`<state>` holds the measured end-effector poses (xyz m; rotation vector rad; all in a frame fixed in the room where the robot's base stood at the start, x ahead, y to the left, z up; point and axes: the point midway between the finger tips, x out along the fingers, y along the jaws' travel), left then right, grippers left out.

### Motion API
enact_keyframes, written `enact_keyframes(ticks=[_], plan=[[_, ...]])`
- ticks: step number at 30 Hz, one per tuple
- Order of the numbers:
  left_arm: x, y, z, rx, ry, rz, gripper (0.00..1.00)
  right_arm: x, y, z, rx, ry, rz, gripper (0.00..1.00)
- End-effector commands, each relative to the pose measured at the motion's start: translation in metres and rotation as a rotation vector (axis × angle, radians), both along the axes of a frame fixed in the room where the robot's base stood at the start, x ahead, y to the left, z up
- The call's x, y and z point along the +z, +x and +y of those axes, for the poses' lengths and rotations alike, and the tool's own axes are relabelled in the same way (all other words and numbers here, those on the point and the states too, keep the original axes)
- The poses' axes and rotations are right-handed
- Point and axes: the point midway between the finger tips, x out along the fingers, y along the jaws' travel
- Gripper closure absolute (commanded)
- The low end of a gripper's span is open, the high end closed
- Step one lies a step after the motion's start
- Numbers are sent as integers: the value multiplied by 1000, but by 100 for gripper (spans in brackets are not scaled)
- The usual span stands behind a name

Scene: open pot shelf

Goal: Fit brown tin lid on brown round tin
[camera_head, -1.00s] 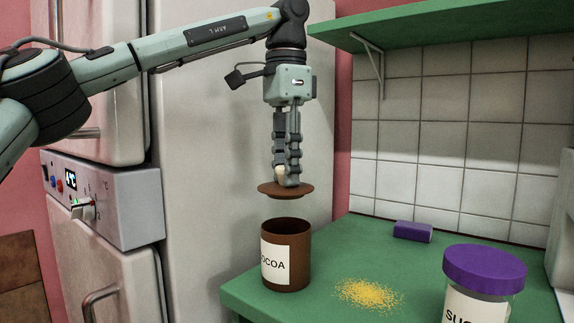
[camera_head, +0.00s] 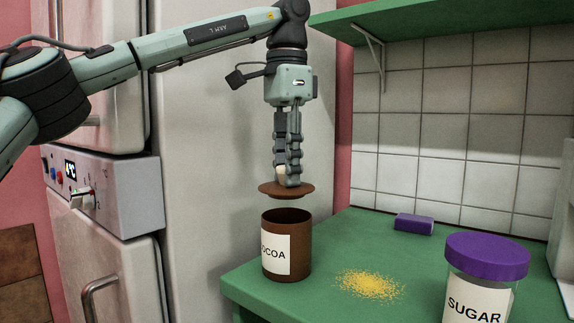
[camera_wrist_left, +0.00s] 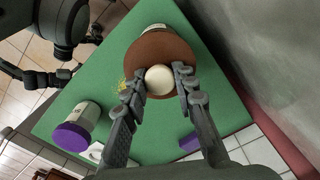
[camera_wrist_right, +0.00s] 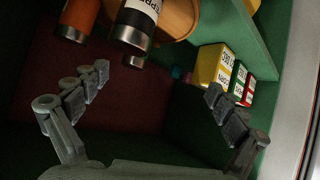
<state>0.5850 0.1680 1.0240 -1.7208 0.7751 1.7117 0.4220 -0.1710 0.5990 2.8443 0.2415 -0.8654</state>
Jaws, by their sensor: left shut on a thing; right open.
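The brown round tin (camera_head: 297,254) stands upright and open on the green counter, with a white label ending in "COCOA". The brown tin lid (camera_head: 268,189) hangs level just above the tin's mouth, with a small gap between them. My left gripper (camera_head: 287,178) points down and is shut on the lid's pale knob. In the left wrist view the lid (camera_wrist_left: 160,47) and its cream knob (camera_wrist_left: 159,80) sit between the fingers, and the lid hides most of the tin. My right gripper (camera_wrist_right: 155,90) is open and empty, away from the tin.
A sugar jar (camera_head: 478,300) with a purple lid stands at the front right. Yellow crumbs (camera_head: 368,285) and a purple block (camera_head: 413,224) lie on the green counter (camera_head: 330,250). A green shelf (camera_head: 430,14) hangs above.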

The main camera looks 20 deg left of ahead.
Motion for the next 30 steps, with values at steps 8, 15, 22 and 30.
enact_keyframes(ticks=[8,15,22,30], plan=[[-6,0,0,0,-1,-1,100,15,10,14,24,35,-89,3],[-10,0,0,0,-1,-1,100,29,17,25,45,66,-164,3],[-14,0,0,1,-1,-1,100,43,22,36,63,96,-239,3],[-19,0,0,1,-1,-1,100,61,26,48,84,133,-325,3]])
